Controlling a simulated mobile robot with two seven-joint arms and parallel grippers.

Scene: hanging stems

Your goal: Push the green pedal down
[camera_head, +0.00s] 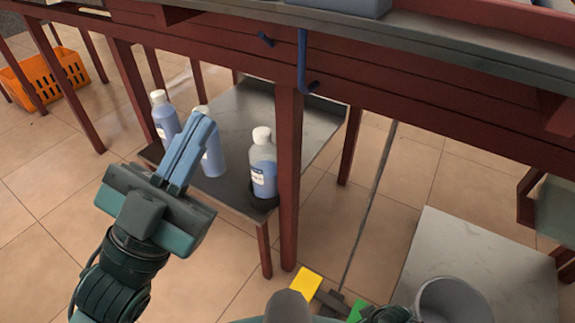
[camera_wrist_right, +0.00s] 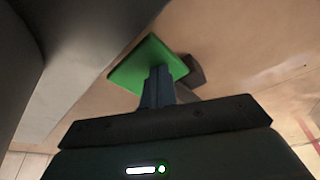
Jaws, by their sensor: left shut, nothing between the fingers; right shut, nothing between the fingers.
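The green pedal (camera_wrist_right: 135,62) is a flat green plate in the right wrist view; part of it also shows at the bottom edge of the head view (camera_head: 356,311). My right gripper (camera_wrist_right: 159,70) is shut and empty, its blue fingertips overlapping the pedal's near edge. I cannot tell whether they touch it. A yellow pedal (camera_head: 305,282) lies to the left of the green one in the head view, with a dark base between them. My left gripper (camera_head: 203,124) is shut and empty, held up in front of the bottles at the left.
Several bottles of blue liquid, one at the right (camera_head: 263,165), stand on a low grey shelf (camera_head: 240,110) under the red-framed table. A grey bucket (camera_head: 453,300) stands on a pale slab (camera_head: 465,250) at right. An orange crate (camera_head: 62,75) sits far left.

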